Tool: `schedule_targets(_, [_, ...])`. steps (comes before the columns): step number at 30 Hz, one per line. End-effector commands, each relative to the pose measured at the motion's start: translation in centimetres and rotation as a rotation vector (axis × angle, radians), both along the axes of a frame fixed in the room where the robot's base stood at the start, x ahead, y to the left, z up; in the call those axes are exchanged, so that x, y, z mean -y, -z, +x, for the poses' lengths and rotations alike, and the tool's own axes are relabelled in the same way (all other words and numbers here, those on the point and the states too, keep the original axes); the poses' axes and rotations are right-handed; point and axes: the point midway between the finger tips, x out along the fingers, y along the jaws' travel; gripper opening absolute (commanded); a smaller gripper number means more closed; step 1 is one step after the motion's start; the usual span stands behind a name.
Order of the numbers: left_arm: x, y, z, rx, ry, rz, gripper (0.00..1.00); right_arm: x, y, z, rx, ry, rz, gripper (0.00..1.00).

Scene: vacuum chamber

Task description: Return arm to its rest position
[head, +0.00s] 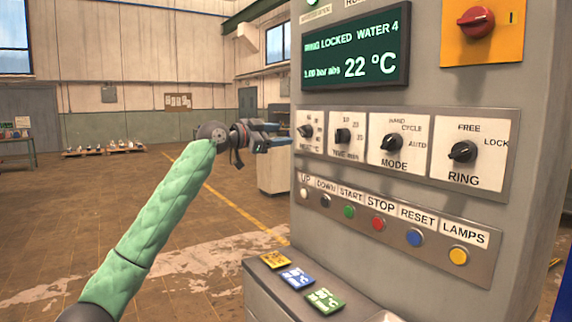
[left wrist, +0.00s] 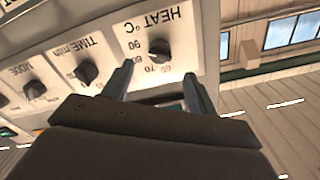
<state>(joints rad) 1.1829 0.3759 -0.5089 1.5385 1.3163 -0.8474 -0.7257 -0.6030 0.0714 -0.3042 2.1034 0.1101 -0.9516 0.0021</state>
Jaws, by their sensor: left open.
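My left arm, in a green padded sleeve (head: 150,225), reaches up from the lower left in the head view. Its gripper (head: 284,135) is at the left edge of the control panel, beside the HEAT knob (head: 306,130). In the left wrist view the two fingers (left wrist: 157,80) are apart, with nothing held between them. The HEAT knob (left wrist: 160,50) shows beyond and between the fingertips, upside down in that view. I cannot tell how large the gap to the knob is. My right gripper is not in view.
The grey console carries TIME (head: 343,135), MODE (head: 392,142) and RING (head: 462,151) knobs, with a button row (head: 378,223) below. The display (head: 356,50) reads 22 °C. Coloured cards (head: 297,277) lie on a lower ledge. Open floor (head: 215,255) lies left of the console.

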Motion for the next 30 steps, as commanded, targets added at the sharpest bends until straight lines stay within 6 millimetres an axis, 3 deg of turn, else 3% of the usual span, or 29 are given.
schedule_targets(7, [-0.3, 2.2, 0.2, -0.176, -0.041, 0.024, 0.58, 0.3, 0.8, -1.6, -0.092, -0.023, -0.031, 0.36])
schedule_targets(11, [-0.4, 2.7, -0.8, -0.22, -0.103, 0.077, 0.58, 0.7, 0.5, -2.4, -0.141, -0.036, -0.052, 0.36])
schedule_targets(23, [-1.5, -0.1, -6.1, -0.208, -0.33, 0.153, 0.58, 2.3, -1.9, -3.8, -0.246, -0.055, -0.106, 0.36])
schedule_targets(26, [-1.8, 0.1, -7.6, -0.207, -0.391, 0.154, 0.58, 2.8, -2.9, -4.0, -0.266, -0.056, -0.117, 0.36])
schedule_targets(30, [-2.2, 1.9, -9.3, -0.224, -0.466, 0.144, 0.58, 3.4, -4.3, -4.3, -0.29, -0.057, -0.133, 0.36])
